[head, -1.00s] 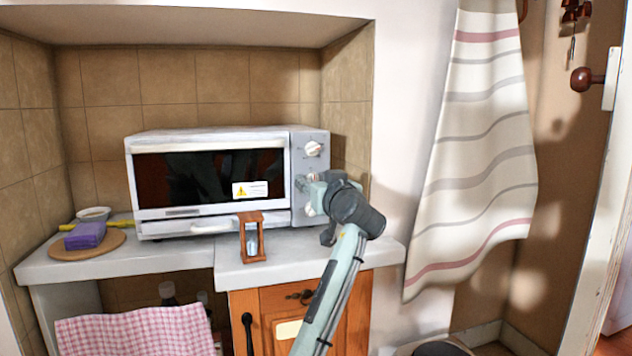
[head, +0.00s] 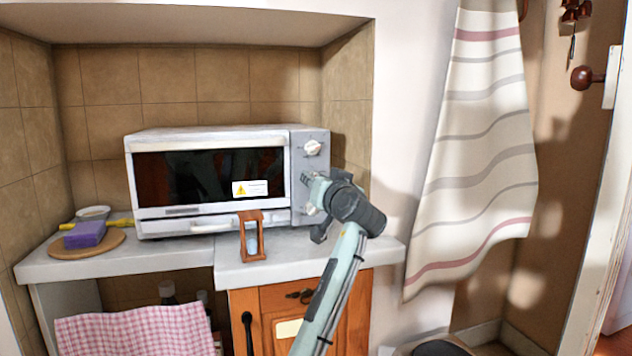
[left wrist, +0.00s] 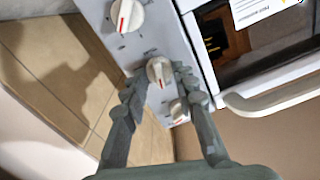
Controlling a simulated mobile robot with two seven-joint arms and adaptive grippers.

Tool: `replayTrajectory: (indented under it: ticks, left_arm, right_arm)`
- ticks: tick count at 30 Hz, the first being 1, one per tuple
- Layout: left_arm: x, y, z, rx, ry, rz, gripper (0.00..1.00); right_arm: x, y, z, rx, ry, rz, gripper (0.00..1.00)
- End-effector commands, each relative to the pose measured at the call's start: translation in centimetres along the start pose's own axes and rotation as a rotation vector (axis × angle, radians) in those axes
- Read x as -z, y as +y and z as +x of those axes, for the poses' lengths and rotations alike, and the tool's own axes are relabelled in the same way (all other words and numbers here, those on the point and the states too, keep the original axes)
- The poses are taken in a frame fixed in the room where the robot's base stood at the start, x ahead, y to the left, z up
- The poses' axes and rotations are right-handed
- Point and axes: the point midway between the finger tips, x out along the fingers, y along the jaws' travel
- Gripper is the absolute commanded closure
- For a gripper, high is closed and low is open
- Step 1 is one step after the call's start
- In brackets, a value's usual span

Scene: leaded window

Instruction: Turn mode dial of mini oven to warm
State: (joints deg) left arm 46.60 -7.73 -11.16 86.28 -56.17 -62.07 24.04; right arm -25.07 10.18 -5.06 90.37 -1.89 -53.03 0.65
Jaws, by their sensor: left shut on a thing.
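The white mini oven (head: 210,140) stands on the counter with its control panel on the right side. Its top dial (head: 312,148) is clear in the head view, and in the left wrist view it (left wrist: 126,15) sits above the others. My left gripper (head: 308,186) is at the panel and hides the middle dial in the head view. In the left wrist view my left gripper (left wrist: 157,76) has one finger on each side of the white middle dial (left wrist: 159,70), shut on it. That dial has a red pointer line. The lower dial (left wrist: 178,111) lies just beyond the right finger. The panel lettering is too small to read.
A wooden-framed hourglass (head: 251,236) stands on the counter (head: 290,262) before the oven. A striped towel (head: 480,140) hangs at the right.

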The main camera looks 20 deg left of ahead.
Motion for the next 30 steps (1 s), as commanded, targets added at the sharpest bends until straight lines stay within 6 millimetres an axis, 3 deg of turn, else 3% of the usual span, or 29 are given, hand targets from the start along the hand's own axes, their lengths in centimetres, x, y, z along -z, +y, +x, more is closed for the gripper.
replayTrajectory:
  ticks: [18, 30]
  left_arm:
    - [0.0, 0.2, 0.0, 0.000, 0.001, 0.556, 1.00]
    - [0.0, 0.2, 0.0, 0.000, 0.002, 0.750, 1.00]
  right_arm:
    - [-1.5, -0.3, 0.9, 0.002, -0.022, -0.004, 0.60]
    - [-1.3, -0.2, 0.8, 0.001, -0.018, -0.006, 0.60]
